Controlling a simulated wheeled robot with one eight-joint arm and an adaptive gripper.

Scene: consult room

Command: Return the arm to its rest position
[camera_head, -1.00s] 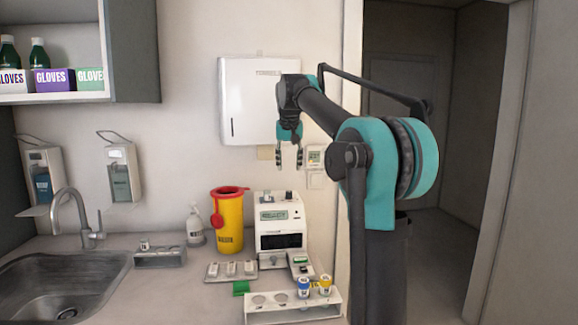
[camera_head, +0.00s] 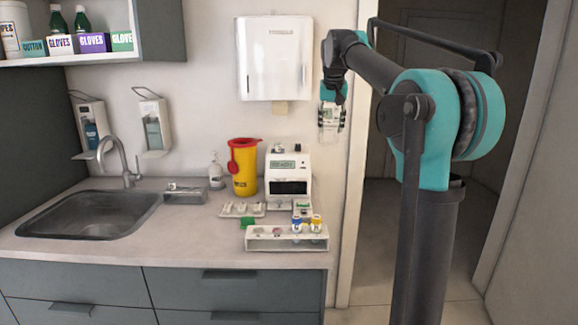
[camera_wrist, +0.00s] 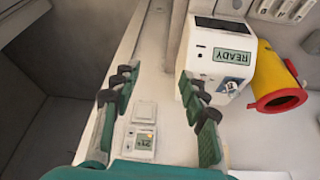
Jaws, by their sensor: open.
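My gripper (camera_head: 331,122) hangs fingers down from my arm, raised in front of the wall right of the towel dispenser, above the counter's right end. In the wrist view my gripper (camera_wrist: 160,105) has its two fingers well apart, with nothing between them that it holds. My arm is bent, its upper part rising from the column at the right and its forearm reaching left. In the head view the gripper is clear of the counter and the things on it.
Below and left stand a white analyser (camera_head: 289,178), which reads READY in the wrist view (camera_wrist: 217,55), a yellow sharps bin (camera_head: 244,172) and a white rack (camera_head: 262,240) with capped tubes. A sink (camera_head: 90,214) is at left. A doorway opens at right behind my arm.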

